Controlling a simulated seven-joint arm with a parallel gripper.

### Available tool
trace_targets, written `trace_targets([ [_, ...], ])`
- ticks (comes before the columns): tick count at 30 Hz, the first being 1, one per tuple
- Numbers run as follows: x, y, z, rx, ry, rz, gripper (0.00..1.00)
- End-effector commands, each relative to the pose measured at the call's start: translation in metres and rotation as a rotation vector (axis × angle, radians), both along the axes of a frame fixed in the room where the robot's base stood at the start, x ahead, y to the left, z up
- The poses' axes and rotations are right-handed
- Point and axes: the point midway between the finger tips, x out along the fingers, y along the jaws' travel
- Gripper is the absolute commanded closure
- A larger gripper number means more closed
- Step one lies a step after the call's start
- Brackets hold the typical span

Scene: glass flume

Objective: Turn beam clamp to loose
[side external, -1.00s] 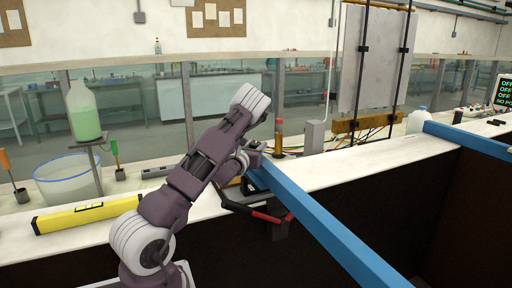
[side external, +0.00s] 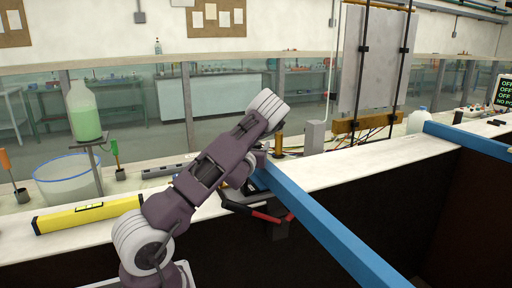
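The blue beam (side external: 320,228) runs from the bench edge down to the lower right. What looks like the beam clamp is at its near end, with a dark bar (side external: 238,207) and a red lever part (side external: 268,217) below the beam's left side. A dark block (side external: 280,231) hangs under it. My gripper (side external: 256,164) is at the beam's end, above the clamp, mostly hidden behind my arm. I cannot see its fingertips, whether they touch the clamp, or which setting the clamp is in.
A yellow spirit level (side external: 88,215) lies on the white ledge at left. A basin (side external: 68,180), a bottle of green liquid (side external: 83,112) on a stand and screwdrivers (side external: 116,160) stand behind it. A brass post (side external: 279,146) and grey box (side external: 314,137) stand behind the beam's end.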

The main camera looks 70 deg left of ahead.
Motion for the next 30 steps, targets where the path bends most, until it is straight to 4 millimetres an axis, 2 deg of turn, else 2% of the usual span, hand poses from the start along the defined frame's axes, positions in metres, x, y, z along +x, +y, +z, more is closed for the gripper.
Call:
trace_targets([
  [8,-0.001,-0.001,0.000,-0.001,0.001,0.000,0.41],
  [16,-0.031,-0.041,-0.001,-0.002,0.004,0.000,0.41],
  [20,-0.041,-0.053,-0.001,-0.001,0.002,0.000,0.41],
  [30,-0.043,-0.056,0.002,0.001,-0.001,-0.001,0.41],
])
